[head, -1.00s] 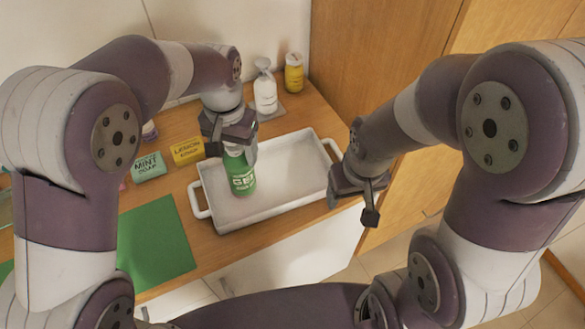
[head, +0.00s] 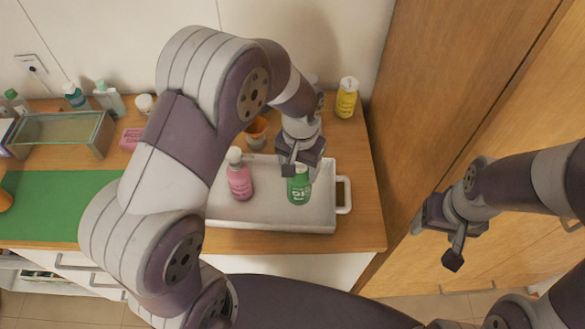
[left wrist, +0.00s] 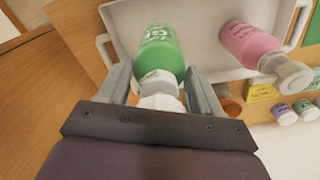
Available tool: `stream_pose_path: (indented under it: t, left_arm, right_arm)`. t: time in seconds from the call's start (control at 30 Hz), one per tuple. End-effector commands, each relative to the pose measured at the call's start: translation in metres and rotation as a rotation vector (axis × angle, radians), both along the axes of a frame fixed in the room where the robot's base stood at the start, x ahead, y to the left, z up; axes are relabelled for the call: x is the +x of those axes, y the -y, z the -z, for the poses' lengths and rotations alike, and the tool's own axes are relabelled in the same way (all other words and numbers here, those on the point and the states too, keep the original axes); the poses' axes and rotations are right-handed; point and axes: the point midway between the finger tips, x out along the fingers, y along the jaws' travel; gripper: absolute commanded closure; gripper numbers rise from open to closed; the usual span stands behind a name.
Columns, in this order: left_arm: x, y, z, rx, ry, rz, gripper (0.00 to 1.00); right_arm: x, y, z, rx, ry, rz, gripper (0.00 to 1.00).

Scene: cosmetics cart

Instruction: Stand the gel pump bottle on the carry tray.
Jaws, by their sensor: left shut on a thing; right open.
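The green gel pump bottle (head: 299,189) is upright at the right part of the white carry tray (head: 270,226). My left gripper (head: 300,165) is shut on its upper part from above. In the left wrist view the green bottle (left wrist: 160,50) sits between the fingers (left wrist: 160,85), its white pump top nearest the camera, with the tray (left wrist: 195,20) behind it. I cannot tell whether its base touches the tray floor. A pink pump bottle (head: 239,178) stands in the tray to its left. My right gripper (head: 440,235) is open and empty, off the counter at the right.
A yellow bottle (head: 346,98) and an orange cup (head: 256,133) stand behind the tray. A green mat (head: 60,208), a glass-sided box (head: 60,135) and several bottles are at the left. A wooden cabinet (head: 440,100) rises at the right. My left arm hides the tray's left end.

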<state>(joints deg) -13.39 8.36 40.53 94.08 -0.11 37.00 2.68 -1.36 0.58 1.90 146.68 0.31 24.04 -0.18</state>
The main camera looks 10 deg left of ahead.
Motion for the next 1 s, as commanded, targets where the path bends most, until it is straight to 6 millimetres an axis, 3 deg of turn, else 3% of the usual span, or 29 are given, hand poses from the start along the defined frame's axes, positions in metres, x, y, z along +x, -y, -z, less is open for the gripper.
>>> stream_pose_path:
  t: [0.17,0.43,0.8,0.83,0.9,1.0]
  left_arm:
    - [0.024,-0.017,0.016,0.0,0.0,0.0,0.98]
    - [0.027,-0.019,0.055,0.0,-0.001,0.002,0.98]
    - [0.028,-0.018,0.064,0.0,0.002,0.002,0.98]
    - [0.027,-0.019,0.065,0.0,0.001,0.002,0.32]
    - [0.027,-0.019,0.064,0.0,0.001,0.002,0.1]
    - [0.027,-0.019,0.064,0.0,0.001,0.002,0.1]
  right_arm:
    - [0.0,0.0,-0.012,0.0,-0.001,0.001,0.33]
    - [0.0,0.0,-0.03,0.0,0.0,0.0,0.33]
    - [0.0,0.0,-0.025,0.0,-0.001,0.001,0.33]
    - [0.0,0.0,-0.025,0.0,-0.001,0.0,0.33]
    - [0.0,0.0,-0.026,0.0,-0.001,0.0,0.33]
    - [0.0,0.0,-0.026,0.0,-0.001,0.001,0.33]
